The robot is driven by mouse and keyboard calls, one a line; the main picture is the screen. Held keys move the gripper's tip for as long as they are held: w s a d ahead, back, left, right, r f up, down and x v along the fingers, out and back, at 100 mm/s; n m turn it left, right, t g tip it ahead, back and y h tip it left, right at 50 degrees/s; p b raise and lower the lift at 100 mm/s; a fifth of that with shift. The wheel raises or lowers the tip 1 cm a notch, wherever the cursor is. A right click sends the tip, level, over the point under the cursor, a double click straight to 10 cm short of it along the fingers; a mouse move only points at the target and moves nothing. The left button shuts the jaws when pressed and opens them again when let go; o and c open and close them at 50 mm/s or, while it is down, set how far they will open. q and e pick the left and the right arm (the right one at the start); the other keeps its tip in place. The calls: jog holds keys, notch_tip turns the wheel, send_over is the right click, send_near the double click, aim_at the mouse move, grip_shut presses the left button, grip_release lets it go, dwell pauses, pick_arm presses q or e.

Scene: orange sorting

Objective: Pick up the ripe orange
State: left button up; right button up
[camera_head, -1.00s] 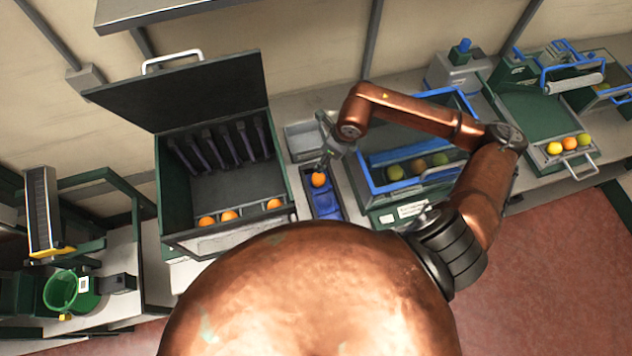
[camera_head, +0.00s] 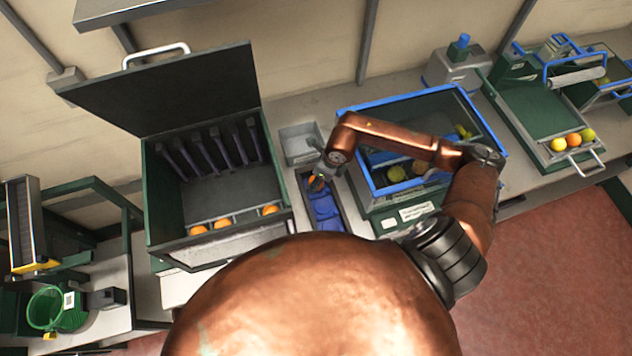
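An orange fruit (camera_head: 312,180) lies at the far end of a narrow tray with blue compartments (camera_head: 326,217). My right gripper (camera_head: 319,184) is down at this orange and partly hides it. The fingers are small and dark, so I cannot tell whether they are open or shut on it. More orange fruits (camera_head: 197,230) lie along the front of the open dark green box (camera_head: 165,220). Yellow-green and darker fruits (camera_head: 396,173) lie in the blue-rimmed bin (camera_head: 486,122), partly hidden by my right arm. My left gripper is not in view.
A small grey tray (camera_head: 300,145) stands behind the blue compartments. At the right, a green sloped tray (camera_head: 536,122) holds yellow and orange fruits at its front. A green basket (camera_head: 47,308) stands at the lower left. My rounded body hides the front middle.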

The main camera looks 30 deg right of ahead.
jog(key=shift+w+f, duration=0.1)
jog(key=shift+f, duration=0.25)
jog(key=shift+c, duration=0.4)
jog(key=c, duration=0.9)
jog(key=shift+o, duration=0.2)
jog(key=shift+r, duration=0.15)
